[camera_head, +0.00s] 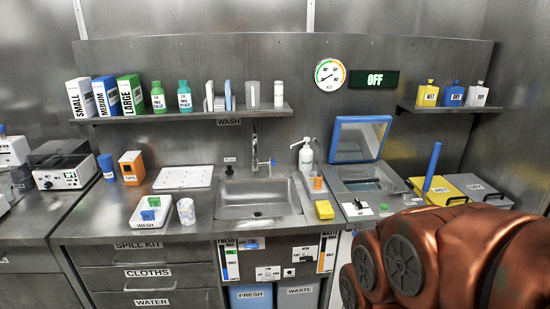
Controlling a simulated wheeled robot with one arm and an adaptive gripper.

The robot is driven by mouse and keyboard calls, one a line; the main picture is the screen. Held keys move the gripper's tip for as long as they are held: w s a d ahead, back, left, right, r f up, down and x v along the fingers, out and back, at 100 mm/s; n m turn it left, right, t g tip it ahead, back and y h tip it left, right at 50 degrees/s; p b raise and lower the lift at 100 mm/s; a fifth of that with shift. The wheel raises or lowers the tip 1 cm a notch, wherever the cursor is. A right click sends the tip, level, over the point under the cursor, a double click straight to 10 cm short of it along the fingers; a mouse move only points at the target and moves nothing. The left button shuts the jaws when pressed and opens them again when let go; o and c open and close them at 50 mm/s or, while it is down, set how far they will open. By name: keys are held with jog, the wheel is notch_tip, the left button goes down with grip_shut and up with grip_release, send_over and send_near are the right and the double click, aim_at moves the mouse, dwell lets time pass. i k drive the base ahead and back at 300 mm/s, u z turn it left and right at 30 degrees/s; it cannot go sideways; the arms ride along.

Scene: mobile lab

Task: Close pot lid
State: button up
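No round pot shows. A sunken metal basin (366,187) in the counter, right of the sink, has a square blue-framed lid (335,141) at its back. The lid stands raised and tilted back, so the basin is open, with something bluish inside. My copper-coloured arm fills the lower right corner, in front of the counter's right part. My gripper cannot be made out in this view.
A sink (250,212) with a tap, a white bottle (306,155) and a yellow sponge (324,209) are left of the basin. A blue upright cylinder (432,167) and a yellow box (440,194) stand right of it. A shelf (185,114) of boxes and bottles hangs above.

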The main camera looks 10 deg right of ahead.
aim_at(357, 138)
jog(key=z, duration=0.95)
